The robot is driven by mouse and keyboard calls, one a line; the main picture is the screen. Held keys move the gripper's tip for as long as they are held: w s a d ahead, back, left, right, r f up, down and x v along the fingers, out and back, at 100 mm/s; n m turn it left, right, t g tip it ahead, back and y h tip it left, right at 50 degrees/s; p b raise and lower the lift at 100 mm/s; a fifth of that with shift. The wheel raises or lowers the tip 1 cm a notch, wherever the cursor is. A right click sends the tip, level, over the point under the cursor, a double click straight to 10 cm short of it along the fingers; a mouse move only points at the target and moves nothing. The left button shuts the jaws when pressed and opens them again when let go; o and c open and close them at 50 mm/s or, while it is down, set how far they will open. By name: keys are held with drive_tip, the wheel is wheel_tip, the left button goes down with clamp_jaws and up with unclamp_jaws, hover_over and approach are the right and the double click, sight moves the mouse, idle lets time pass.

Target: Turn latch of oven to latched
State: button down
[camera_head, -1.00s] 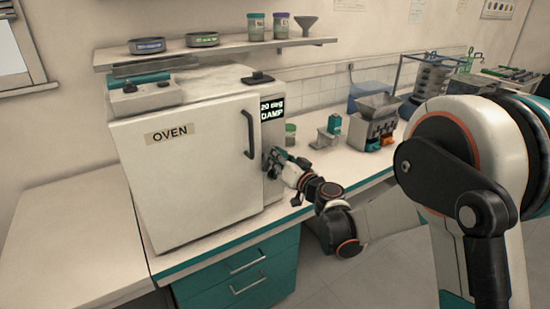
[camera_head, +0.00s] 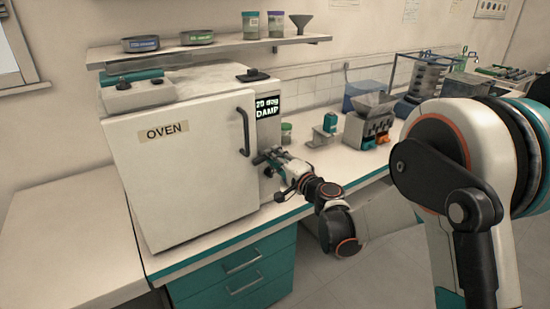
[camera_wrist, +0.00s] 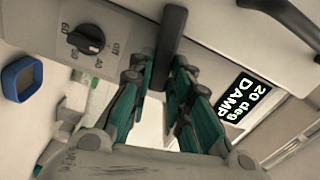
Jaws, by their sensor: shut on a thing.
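The white oven (camera_head: 190,185) stands on the bench with its front door closed and a dark vertical handle (camera_head: 244,132) at the door's right edge. My gripper (camera_head: 268,162) is at the oven's narrow front panel, right of the door and below the display. In the wrist view, the latch (camera_wrist: 173,35) is a dark bar reaching between the fingertips. My gripper (camera_wrist: 166,75) is shut on it with its teal-padded fingers on either side. In the head view the gripper mostly hides the latch, so I cannot tell its exact angle there.
A lit display (camera_head: 268,107) reading "20 deg DAMP" is above my gripper. In the wrist view a black dial (camera_wrist: 88,39) is on the same panel. A green-lidded jar (camera_head: 286,132) and a small stand (camera_head: 325,130) are on the bench to the right.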

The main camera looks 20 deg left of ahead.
drive_tip(key=shift+f+m, duration=0.25)
drive_tip(key=shift+m, duration=0.85)
drive_tip(key=c, duration=1.5)
unclamp_jaws()
drive_tip(key=v, duration=1.2)
drive_tip(key=shift+w, duration=0.1)
